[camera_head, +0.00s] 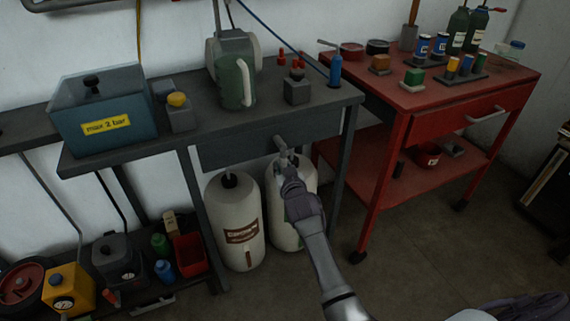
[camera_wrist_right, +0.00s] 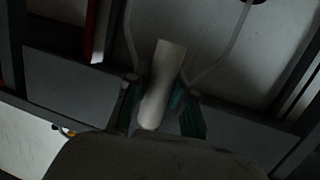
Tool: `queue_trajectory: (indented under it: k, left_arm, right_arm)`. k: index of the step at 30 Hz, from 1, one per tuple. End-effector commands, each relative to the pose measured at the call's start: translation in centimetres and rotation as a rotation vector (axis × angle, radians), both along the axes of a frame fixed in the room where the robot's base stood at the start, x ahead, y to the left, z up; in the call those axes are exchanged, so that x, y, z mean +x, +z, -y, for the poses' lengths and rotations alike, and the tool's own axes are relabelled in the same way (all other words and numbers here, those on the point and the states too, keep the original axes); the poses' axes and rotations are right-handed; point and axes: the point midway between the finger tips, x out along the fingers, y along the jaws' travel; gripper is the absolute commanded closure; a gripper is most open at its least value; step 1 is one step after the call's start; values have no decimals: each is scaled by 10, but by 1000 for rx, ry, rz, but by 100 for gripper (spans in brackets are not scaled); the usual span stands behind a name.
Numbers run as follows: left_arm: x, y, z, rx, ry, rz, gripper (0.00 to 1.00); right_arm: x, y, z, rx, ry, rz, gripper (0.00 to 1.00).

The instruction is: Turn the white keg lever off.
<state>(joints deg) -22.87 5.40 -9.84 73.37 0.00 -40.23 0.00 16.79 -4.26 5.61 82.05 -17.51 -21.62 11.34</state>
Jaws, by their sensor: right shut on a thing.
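Two cream-white kegs stand under the grey bench: one with a brown label (camera_head: 239,236), and one to its right (camera_head: 275,222), partly hidden behind my right arm. My right gripper (camera_head: 287,163) is at the top of the right-hand keg, just below the bench's drawer front. In the wrist view, a pale, slightly tilted lever-like piece (camera_wrist_right: 163,80) stands between the fingers of my right gripper (camera_wrist_right: 160,103), which are shut on it. I take it for the white keg lever; its base is hidden. My left gripper is not seen.
The grey bench (camera_head: 325,97) overhangs the kegs, with a leg (camera_head: 203,205) beside the left keg. A red trolley (camera_head: 388,190) stands to the right. Tools and bottles crowd the low shelf at left. The floor in front is clear.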

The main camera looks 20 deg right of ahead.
Motion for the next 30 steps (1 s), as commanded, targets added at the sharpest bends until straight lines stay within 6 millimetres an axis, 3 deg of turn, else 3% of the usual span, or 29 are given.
queue_trajectory:
  k: [14, 15, 19, 30]
  left_arm:
    - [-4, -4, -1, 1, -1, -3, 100]
    - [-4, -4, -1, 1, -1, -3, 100]
    - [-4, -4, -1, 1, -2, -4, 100]
    - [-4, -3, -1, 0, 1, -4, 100]
  right_arm:
    - [0, -1, -1, 12, 0, -2, 100]
    - [0, -1, -1, 12, 0, -2, 71]
    - [0, -1, -1, 11, 1, -2, 50]
    - [-4, 0, -1, 11, 0, -1, 50]
